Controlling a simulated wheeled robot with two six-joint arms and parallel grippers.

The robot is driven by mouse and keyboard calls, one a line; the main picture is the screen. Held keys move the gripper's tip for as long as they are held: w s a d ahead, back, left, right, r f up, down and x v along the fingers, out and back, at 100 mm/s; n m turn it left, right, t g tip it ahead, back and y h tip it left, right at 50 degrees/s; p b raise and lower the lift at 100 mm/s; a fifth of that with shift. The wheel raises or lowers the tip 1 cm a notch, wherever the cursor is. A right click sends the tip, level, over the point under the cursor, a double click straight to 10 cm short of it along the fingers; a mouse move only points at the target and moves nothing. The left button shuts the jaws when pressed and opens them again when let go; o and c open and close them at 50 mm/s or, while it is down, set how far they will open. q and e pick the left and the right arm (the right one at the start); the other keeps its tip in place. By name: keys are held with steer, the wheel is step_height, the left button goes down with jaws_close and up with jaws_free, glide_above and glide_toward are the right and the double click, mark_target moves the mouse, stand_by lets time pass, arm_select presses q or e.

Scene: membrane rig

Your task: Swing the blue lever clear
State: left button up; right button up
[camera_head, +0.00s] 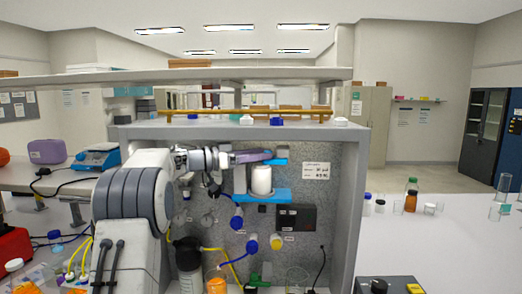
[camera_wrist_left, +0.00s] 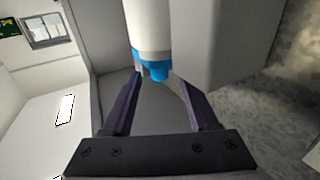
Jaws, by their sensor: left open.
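The blue lever (camera_head: 277,161) is a short flat blue piece at the top of a white cylinder (camera_head: 262,180), which stands on a blue bracket (camera_head: 264,195) in the rig. My left gripper (camera_head: 254,156) reaches in from the left at the lever's height, its purple jaws partly in front of it. In the left wrist view the jaws (camera_wrist_left: 156,80) are open. A blue end piece (camera_wrist_left: 152,66), seemingly the lever, shows at their tips, against the white cylinder (camera_wrist_left: 150,25). I cannot tell whether they touch. My right gripper is not in view.
The grey rig frame (camera_head: 350,200) encloses the space on the right and above. Below the bracket are a blue-handled fitting (camera_head: 237,218), a dark box (camera_head: 297,217) and several hoses. Bottles (camera_head: 411,201) stand on the right bench, which has free room.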

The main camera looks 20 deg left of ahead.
arm_select(q)
steer(key=shift+w+d, duration=0.3)
steer(key=shift+d, duration=0.05)
jaws_close()
